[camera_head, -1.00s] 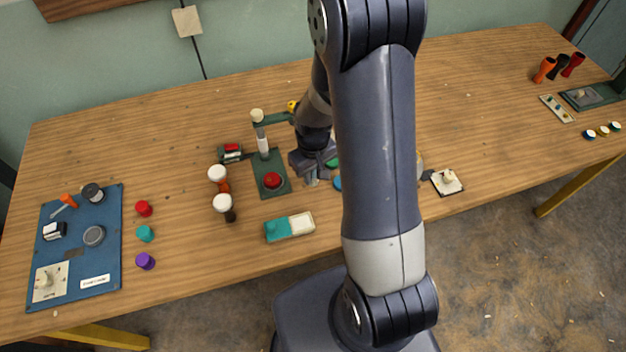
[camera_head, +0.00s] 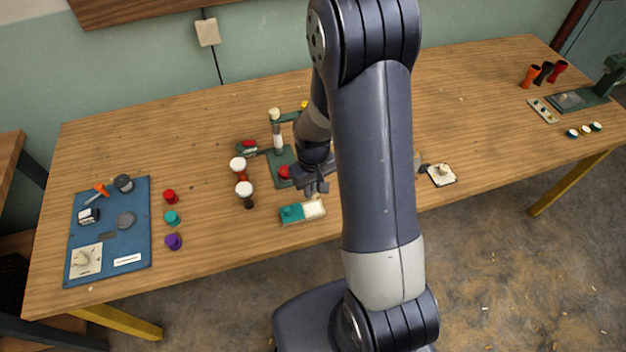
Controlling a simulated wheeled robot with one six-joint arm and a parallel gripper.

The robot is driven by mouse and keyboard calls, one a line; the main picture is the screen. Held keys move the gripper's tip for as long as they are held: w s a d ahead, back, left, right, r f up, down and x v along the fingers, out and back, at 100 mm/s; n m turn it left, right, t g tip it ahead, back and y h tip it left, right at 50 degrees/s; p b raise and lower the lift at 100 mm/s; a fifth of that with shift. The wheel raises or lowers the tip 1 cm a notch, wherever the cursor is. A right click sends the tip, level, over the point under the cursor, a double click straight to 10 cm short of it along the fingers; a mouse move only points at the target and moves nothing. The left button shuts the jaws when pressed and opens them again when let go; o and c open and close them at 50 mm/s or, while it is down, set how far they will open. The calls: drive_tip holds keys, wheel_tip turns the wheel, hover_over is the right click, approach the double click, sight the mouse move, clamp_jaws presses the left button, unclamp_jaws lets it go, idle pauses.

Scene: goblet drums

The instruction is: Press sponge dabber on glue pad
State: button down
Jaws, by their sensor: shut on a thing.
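A small two-part tray, taken as the glue pad (camera_head: 314,210), lies near the table's front edge. Its left half is teal with a small knob and its right half is cream. My gripper (camera_head: 317,190) points down just above and behind the cream half. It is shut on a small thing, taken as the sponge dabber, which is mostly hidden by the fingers. I cannot tell whether the dabber touches the cream surface.
A green press stand (camera_head: 279,160) with a red part stands just behind my gripper. Two white-topped goblet shapes (camera_head: 244,189) stand to the left. A blue board (camera_head: 110,231) with tools and coloured caps lie farther left. A white plate (camera_head: 441,175) lies right of my arm.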

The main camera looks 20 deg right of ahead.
drive_tip(key=shift+w+d+f+b, duration=0.1)
drive_tip(key=shift+f+b, duration=0.3)
drive_tip(key=shift+f, duration=0.25)
drive_tip(key=shift+f+b, duration=1.6)
drive_tip(key=shift+f, duration=0.75)
drive_tip(key=shift+f+b, duration=0.6)
drive_tip(key=shift+b, duration=0.05)
drive_tip(key=shift+r+p, duration=2.35)
drive_tip(key=shift+r, duration=1.3)
drive_tip(key=shift+w, duration=0.1)
